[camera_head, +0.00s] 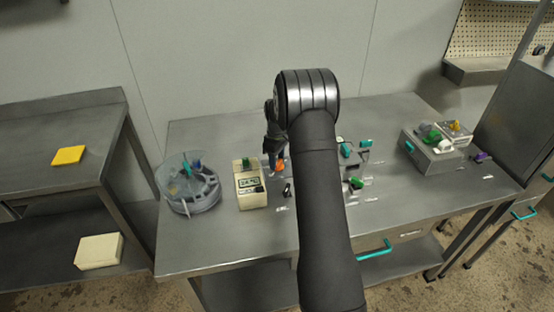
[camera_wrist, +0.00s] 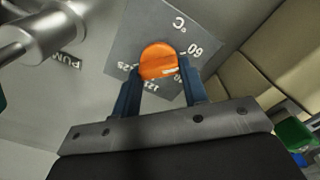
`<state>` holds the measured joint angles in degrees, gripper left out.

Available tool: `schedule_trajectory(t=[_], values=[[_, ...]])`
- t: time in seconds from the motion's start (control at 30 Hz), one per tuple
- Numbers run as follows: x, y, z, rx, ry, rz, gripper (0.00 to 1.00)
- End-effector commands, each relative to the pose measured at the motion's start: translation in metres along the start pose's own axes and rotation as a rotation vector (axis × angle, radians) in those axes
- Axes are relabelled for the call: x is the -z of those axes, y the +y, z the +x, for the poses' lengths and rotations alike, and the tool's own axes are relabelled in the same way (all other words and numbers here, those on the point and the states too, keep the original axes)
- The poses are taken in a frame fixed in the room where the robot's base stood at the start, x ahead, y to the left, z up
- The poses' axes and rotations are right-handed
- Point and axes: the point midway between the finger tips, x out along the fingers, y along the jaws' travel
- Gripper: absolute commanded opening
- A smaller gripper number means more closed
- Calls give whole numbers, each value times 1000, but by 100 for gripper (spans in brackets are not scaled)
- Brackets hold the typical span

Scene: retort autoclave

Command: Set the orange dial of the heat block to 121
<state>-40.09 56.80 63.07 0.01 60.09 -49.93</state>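The orange dial (camera_wrist: 158,60) sits on a grey plate (camera_wrist: 135,45) marked °C in the wrist view. A pale line on the dial points right, toward the lower right side of the scale. The mark 60 is at the upper right, 125 at the lower left, and what looks like 121 lies below the dial, partly hard to read. My gripper (camera_wrist: 159,70) has its two blue fingers on either side of the dial; they look apart, and contact is not clear. In the head view, the orange dial (camera_head: 280,165) shows just below my gripper (camera_head: 273,150); my arm hides much of the block.
A round clear-lidded device (camera_head: 190,190) and a cream meter (camera_head: 250,188) stand to the left on the steel table. Several teal and green parts (camera_head: 350,152) lie right of my arm. A grey box (camera_head: 432,155) stands at the far right. A metal cylinder (camera_wrist: 35,35) is near the gripper.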

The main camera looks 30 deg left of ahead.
Motion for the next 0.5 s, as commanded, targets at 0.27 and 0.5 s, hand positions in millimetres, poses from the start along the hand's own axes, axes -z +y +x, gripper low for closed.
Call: schedule_trajectory(t=[0.27, 0.5], values=[[0, 0, 0, 0, 0, 18, 17], [0, 1, 0, 0, -1, 125, 17]])
